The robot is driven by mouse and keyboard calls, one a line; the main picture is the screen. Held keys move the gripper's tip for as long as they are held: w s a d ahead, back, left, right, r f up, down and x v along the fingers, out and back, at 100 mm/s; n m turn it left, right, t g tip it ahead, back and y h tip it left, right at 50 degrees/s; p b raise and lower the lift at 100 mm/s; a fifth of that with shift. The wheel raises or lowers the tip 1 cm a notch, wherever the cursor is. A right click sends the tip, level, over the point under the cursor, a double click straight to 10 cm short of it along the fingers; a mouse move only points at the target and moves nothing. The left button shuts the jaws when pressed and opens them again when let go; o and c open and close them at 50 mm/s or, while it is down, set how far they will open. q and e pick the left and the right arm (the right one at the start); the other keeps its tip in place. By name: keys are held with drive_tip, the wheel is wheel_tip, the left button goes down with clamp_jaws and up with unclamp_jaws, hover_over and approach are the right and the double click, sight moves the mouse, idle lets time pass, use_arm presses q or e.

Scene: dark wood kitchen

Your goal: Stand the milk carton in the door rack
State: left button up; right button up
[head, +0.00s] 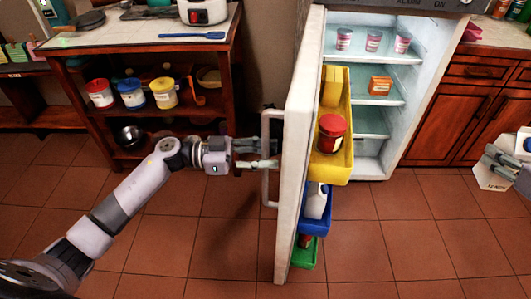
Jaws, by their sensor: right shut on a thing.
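The milk carton (490,177) is white, partly cut off at the right edge, with a blue cap (527,145). My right gripper (505,160) is shut on it and holds it up, tilted, in front of the right cabinets. The fridge door (298,130) stands open. Its inner side carries a yellow rack (336,163) with a red-lidded jar (331,133), a blue rack (314,224) with a white bottle (316,203), and a green rack (304,256) holding a partly hidden item. My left gripper (267,153) is open at the door handle (266,187), its fingers apart.
The fridge shelves (372,96) hold several pink-and-white cups and an orange box (380,86). A wooden shelf unit (150,45) with jars stands at the left. The tiled floor (400,240) between the door and my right arm is clear.

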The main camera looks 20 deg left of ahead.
use_arm(q)
drive_tip(key=shift+c, duration=0.2)
clamp_jaws()
idle(0.3)
idle(0.4)
